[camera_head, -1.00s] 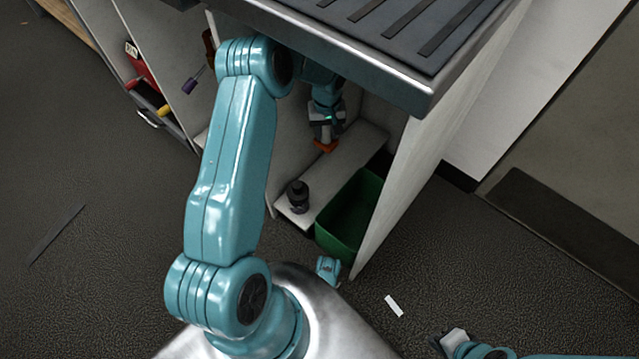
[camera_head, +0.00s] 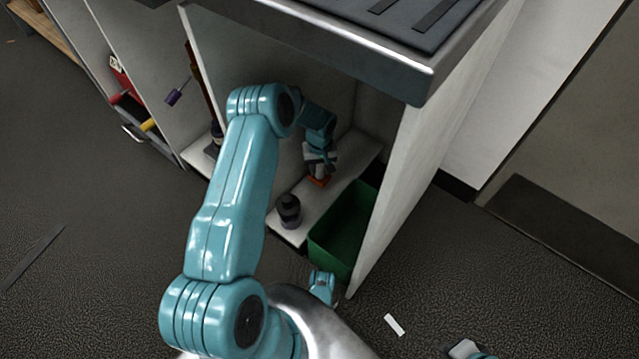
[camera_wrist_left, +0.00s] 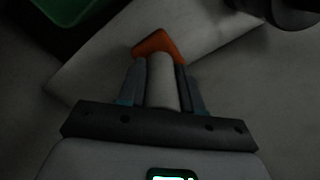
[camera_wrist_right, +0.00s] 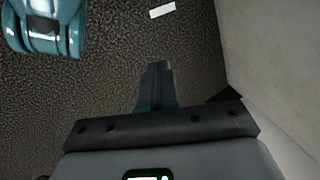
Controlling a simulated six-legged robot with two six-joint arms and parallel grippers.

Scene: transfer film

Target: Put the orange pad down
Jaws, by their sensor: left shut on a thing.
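The orange pad (camera_head: 318,181) is at the lower end of my left gripper (camera_head: 319,166), inside the cabinet under the counter. It is at or just above the pale shelf board; I cannot tell whether it touches. In the left wrist view, my left gripper (camera_wrist_left: 160,80) is shut on a pale round handle (camera_wrist_left: 161,82), with the orange pad (camera_wrist_left: 158,43) showing beyond it against the board. My right gripper (camera_wrist_right: 157,88) has its fingers together and empty above the dark floor; only a bit of it shows at the bottom of the head view.
A dark bottle (camera_head: 288,210) stands on the board (camera_head: 308,206) left of the pad. A green bin (camera_head: 345,232) is in front, beside the white side panel (camera_head: 398,190). The counter edge (camera_head: 330,50) overhangs above. A white strip (camera_head: 394,325) lies on the floor.

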